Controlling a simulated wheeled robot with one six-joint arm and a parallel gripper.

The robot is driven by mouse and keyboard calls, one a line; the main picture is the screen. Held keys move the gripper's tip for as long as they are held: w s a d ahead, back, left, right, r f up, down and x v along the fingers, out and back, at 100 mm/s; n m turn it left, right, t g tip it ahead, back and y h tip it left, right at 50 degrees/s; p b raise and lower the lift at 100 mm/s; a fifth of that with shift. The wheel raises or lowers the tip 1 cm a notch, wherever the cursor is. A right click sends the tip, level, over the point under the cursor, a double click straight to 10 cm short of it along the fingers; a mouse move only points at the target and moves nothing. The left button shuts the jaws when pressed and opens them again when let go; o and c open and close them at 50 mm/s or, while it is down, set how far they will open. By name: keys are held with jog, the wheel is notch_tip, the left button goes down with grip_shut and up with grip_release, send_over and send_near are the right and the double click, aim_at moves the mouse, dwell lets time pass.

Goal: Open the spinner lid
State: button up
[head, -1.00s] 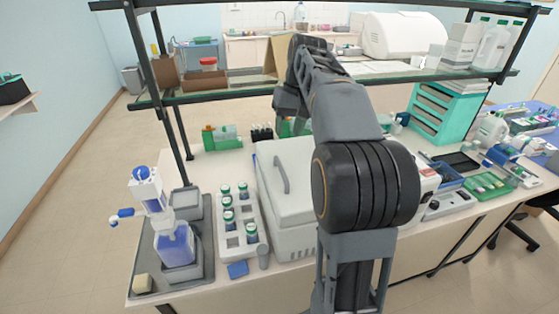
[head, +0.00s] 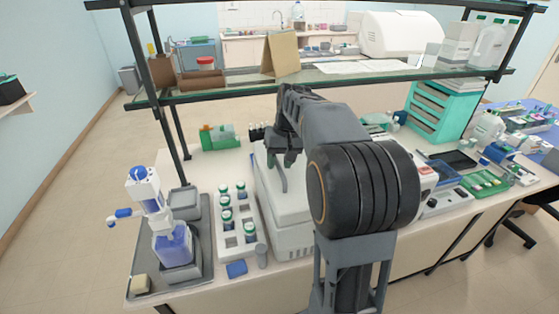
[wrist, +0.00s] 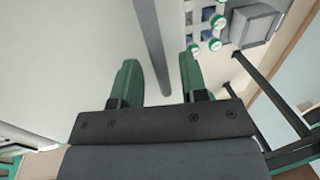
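The spinner is a white box (head: 290,238) on the bench, with its lid (head: 294,205) down. A grey bar handle (head: 283,180) stands on the lid's left part. My gripper (head: 284,160) is over the lid at the far end of the handle. In the wrist view my gripper (wrist: 158,60) is open, its two green fingers apart. The grey handle (wrist: 150,40) runs between them, with a gap on either side. The arm hides the lid's right part in the head view.
A white rack (head: 238,240) with several green-capped bottles stands close left of the spinner. A blue-and-white dispenser (head: 170,230) is farther left. A glass shelf (head: 330,78) crosses above and behind. Instruments and trays fill the right side.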

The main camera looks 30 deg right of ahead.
grip_shut()
jog(key=shift+r, duration=0.15)
dwell(0.4)
